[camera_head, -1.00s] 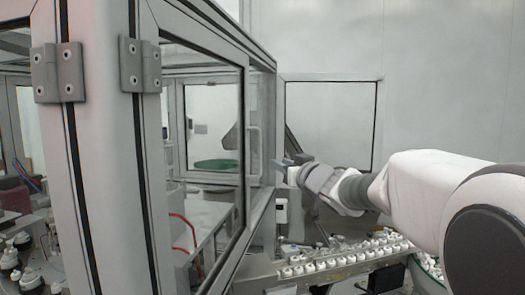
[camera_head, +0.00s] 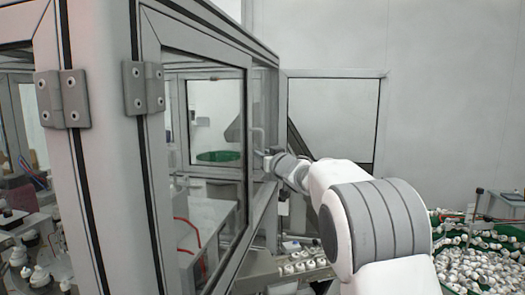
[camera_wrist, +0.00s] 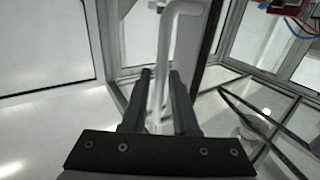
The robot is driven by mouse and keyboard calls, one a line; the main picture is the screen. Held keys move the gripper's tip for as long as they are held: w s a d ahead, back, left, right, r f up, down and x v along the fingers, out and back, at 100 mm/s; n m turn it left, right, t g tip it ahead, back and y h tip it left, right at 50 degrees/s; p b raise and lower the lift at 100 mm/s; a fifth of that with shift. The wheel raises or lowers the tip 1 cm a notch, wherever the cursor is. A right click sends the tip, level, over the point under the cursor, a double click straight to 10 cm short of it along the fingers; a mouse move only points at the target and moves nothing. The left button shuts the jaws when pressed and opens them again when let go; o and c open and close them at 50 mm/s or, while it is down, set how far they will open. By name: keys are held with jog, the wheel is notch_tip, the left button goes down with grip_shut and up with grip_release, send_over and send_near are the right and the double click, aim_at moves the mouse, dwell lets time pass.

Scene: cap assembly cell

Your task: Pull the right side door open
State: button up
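The right side door (camera_head: 244,170) is a grey-framed glass panel on the side of the cabinet, with hinges (camera_head: 143,88) at its near edge. It looks in line with the cabinet wall. Its white bar handle (camera_head: 258,134) is near the far edge and also shows upright in the wrist view (camera_wrist: 178,50). My gripper (camera_head: 266,155) is at the handle's lower part. In the wrist view, its two dark fingers (camera_wrist: 160,74) stand apart with the bar between them. Gaps show beside the bar, and I see no clear contact.
A green-rimmed bin of white parts (camera_head: 475,265) stands at the lower right. A framed panel (camera_head: 333,120) is on the back wall. A table (camera_head: 210,220) shows through the door glass.

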jog(key=shift+w+a, duration=0.2)
jog(key=shift+w, duration=0.15)
grip_shut()
dwell(1.3)
